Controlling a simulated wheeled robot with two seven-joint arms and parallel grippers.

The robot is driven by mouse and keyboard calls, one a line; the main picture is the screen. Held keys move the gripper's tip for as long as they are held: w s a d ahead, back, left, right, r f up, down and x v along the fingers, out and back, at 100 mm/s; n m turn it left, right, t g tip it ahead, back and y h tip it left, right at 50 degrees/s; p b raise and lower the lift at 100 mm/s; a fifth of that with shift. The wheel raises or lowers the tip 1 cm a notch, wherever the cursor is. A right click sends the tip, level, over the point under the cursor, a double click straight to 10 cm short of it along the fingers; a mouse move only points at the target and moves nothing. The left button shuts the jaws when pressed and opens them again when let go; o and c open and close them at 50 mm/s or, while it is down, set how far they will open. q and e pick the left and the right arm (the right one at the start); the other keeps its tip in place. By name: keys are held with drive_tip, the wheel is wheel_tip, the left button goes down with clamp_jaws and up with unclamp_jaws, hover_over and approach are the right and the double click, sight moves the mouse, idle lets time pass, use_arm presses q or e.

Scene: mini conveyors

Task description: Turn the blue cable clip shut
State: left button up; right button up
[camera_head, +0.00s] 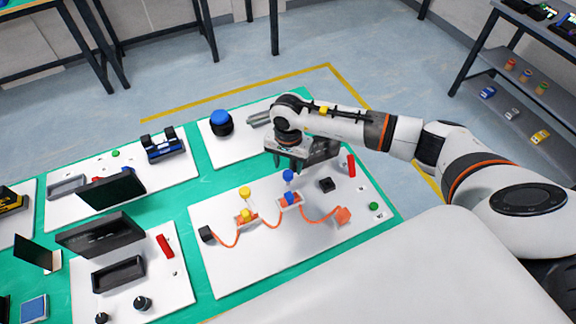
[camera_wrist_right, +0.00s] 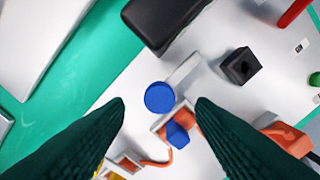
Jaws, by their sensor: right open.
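The blue cable clip shows in the head view as a blue knob (camera_head: 288,175) standing above a small blue part (camera_head: 291,198) on an orange base. In the wrist view its round blue top (camera_wrist_right: 159,97) lies between my fingertips, with the lower blue part (camera_wrist_right: 177,134) nearer the right finger. The orange cable (camera_head: 270,224) passes at the clip's base. My right gripper (camera_head: 288,163) points down above the clip, open; whether a finger touches it I cannot tell. My left gripper is not in view.
A yellow clip (camera_head: 245,192) stands to the left on the same white board (camera_head: 230,277). A black block (camera_head: 326,184), a red bar (camera_head: 351,165) and an orange block (camera_head: 343,215) lie to the right. The board's front part is clear.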

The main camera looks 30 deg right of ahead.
sight(288, 173)
drive_tip(key=shift+f+p, duration=0.4)
drive_tip(key=shift+f, duration=1.5)
drive_tip(key=c, duration=1)
